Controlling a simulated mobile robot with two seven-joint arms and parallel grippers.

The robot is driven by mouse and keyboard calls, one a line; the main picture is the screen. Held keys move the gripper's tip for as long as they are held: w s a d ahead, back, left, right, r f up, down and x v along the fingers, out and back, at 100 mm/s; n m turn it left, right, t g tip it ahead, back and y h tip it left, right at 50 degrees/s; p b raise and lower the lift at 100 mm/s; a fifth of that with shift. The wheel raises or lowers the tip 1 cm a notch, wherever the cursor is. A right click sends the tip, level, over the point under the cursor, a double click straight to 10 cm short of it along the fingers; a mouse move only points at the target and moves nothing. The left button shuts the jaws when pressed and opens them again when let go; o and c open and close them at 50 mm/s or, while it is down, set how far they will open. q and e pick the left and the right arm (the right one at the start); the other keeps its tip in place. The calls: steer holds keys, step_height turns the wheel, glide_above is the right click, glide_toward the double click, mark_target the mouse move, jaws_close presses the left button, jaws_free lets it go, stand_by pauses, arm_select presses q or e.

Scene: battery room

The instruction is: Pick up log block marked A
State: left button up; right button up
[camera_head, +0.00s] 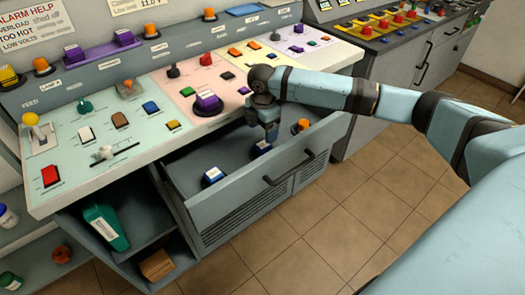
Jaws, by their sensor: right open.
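An open drawer (312,153) in the console holds a blue block with a white top (212,176) near its left end. My left gripper is not in view.
The sloped console panel (150,117) with buttons, levers and knobs rises behind the drawer. A shelf below left holds a green container (106,228) and a brown box (156,265). Another console (400,42) stands at the back right. The tiled floor in front is clear.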

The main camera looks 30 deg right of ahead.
mark_target(263, 145)
steer(key=f, duration=0.4)
steer(key=f+b, duration=0.1)
steer(key=f, duration=0.3)
steer(key=shift+w+d+f+b, duration=0.15)
steer(key=shift+d+b, duration=0.05)
steer(key=shift+b, duration=0.1)
steer(key=c, duration=1)
